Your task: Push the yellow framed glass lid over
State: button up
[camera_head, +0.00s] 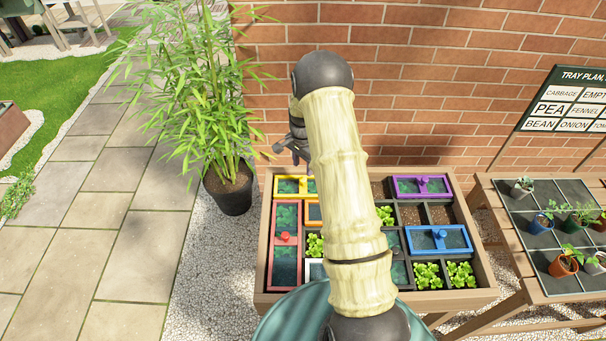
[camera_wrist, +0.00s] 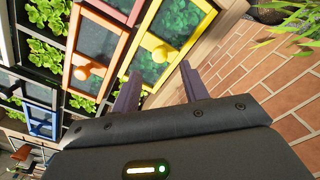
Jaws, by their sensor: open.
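The yellow framed glass lid (camera_head: 290,186) lies at the back left corner of the wooden planter box (camera_head: 262,250), with green leaves showing through its glass. My arm hides its right part in the head view. In the wrist view the yellow framed lid (camera_wrist: 172,40) is just beyond the fingertips, and its yellow knob (camera_wrist: 157,47) stands up from the glass. My gripper (camera_wrist: 160,70) is open and empty, with the lid's corner near the space between its fingers. In the head view my gripper (camera_head: 297,142) is above the box's back edge by the wall.
A red framed lid (camera_head: 285,238), an orange one (camera_wrist: 85,70), a purple one (camera_head: 420,187) and a blue one (camera_head: 438,240) cover other cells. Some cells hold bare soil or seedlings. A brick wall (camera_head: 440,75) is behind; a potted bamboo (camera_head: 229,190) stands left.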

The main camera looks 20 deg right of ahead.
aim_at(303, 179)
notch_tip(303, 179, down, 6)
jog(key=shift+f+p, duration=0.1)
jog(key=shift+p, duration=0.45)
jog(key=shift+c, duration=0.2)
grip_shut()
